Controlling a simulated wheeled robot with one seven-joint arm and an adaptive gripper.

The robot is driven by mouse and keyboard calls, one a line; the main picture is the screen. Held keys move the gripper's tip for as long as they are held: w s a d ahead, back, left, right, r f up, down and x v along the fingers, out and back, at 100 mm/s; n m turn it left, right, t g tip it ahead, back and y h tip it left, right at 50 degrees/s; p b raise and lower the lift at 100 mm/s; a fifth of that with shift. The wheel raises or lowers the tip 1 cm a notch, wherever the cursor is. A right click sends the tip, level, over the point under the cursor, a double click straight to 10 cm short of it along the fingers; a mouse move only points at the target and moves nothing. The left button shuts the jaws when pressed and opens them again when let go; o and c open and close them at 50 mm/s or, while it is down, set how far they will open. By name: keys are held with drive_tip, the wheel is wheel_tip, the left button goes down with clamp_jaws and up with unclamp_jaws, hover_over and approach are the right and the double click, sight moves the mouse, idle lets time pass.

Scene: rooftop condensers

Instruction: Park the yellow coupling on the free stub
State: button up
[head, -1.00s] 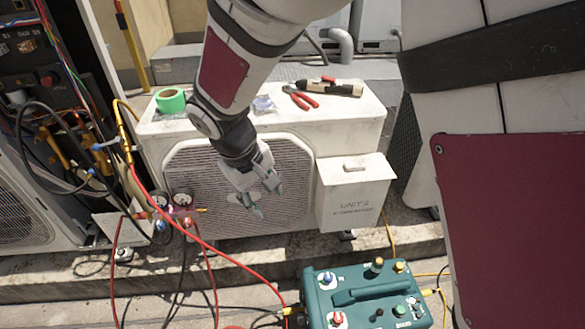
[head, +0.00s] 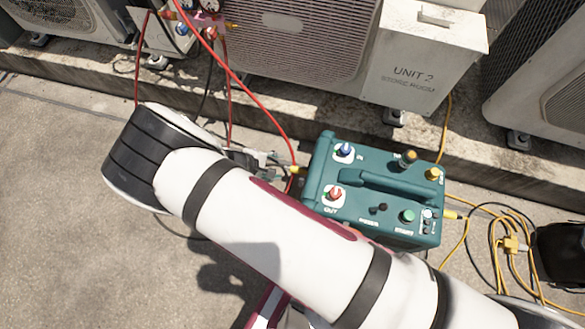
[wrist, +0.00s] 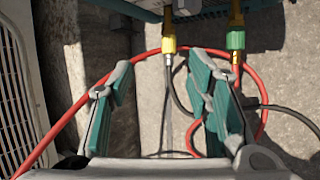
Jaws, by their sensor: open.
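A green coupling (wrist: 235,41) sits on a brass fitting to the right, with a red hose. In the head view, my forearm covers much of the teal machine's (head: 385,190) lower left, and the gripper is mostly hidden. I cannot pick out the free stub with certainty.
Red hose (wrist: 85,95) loops around the gripper area in the wrist view. The gauge manifold (head: 190,25) hangs at the top left in the head view. The UNIT 2 condenser (head: 415,60) stands behind the machine on a concrete ledge. Yellow cables (head: 510,245) lie at right.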

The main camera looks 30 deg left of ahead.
sight(298, 171)
drive_tip(key=shift+n, duration=0.3)
drive_tip(key=b+x, duration=0.2)
drive_tip(key=x, duration=0.3)
drive_tip(key=s+b+x, duration=0.1)
drive_tip(key=b+x, duration=0.1)
drive_tip(key=x, duration=0.3)
drive_tip(key=f+b+x, duration=0.1)
drive_tip(key=x, duration=0.5)
drive_tip(key=shift+s+d+r+b, duration=0.1)
drive_tip(key=shift+s+d+b, duration=0.05)
drive_tip(key=shift+s+b, duration=0.2)
clamp_jaws()
